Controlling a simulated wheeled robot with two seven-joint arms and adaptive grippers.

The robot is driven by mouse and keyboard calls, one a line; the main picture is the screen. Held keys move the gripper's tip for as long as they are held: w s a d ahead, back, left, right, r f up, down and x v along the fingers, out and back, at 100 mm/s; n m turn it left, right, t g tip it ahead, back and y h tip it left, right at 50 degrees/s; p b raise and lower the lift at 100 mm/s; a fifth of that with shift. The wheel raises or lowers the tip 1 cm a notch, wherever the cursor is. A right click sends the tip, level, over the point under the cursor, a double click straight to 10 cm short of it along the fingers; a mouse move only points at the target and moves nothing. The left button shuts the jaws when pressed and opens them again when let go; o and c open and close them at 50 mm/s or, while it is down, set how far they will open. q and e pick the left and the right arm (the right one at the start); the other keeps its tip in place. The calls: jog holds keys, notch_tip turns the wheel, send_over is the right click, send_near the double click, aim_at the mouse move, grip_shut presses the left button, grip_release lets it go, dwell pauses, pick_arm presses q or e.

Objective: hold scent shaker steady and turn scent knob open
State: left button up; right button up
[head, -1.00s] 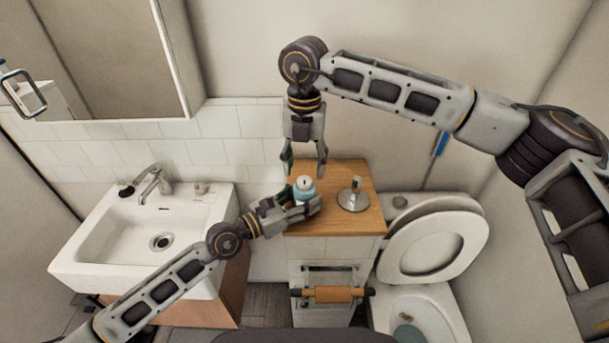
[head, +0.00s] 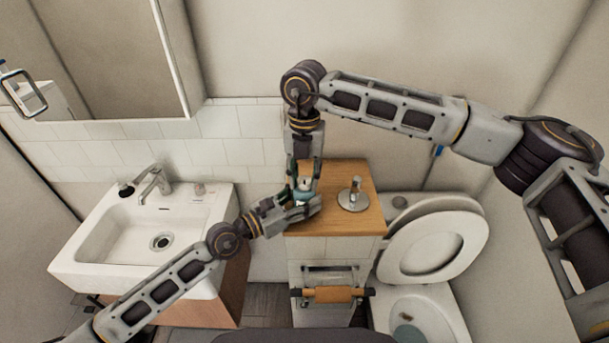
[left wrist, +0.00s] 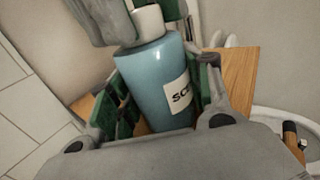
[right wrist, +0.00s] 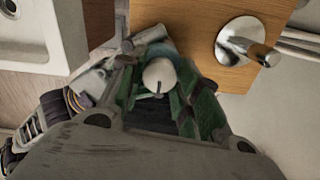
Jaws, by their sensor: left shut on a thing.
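The scent shaker is a blue bottle (left wrist: 150,80) with a white label, seen in the left wrist view. It stands upright on the wooden cabinet top (head: 345,175). My left gripper (head: 308,208) is shut around its body from the left. The white scent knob (right wrist: 159,73) on top shows from above in the right wrist view, with a small dark mark on it. My right gripper (head: 305,188) points down over the shaker, its fingers partly closed on either side of the knob. Slim gaps seem to remain. The fingers hide most of the shaker in the head view.
A metal holder with an upright post (head: 353,196) stands on the cabinet top right of the shaker. The sink (head: 95,235) is at left, the toilet (head: 432,250) at right. A roll holder (head: 333,295) is on the cabinet front.

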jog(key=c, duration=0.4)
jog(key=shift+o, duration=0.2)
jog(key=shift+n, duration=0.6)
jog(key=n, duration=0.4)
jog(key=shift+n, duration=0.4)
jog(key=n, duration=1.2)
jog(key=shift+n, duration=3)
jog(key=o, duration=1.1)
jog(key=shift+c, duration=0.2)
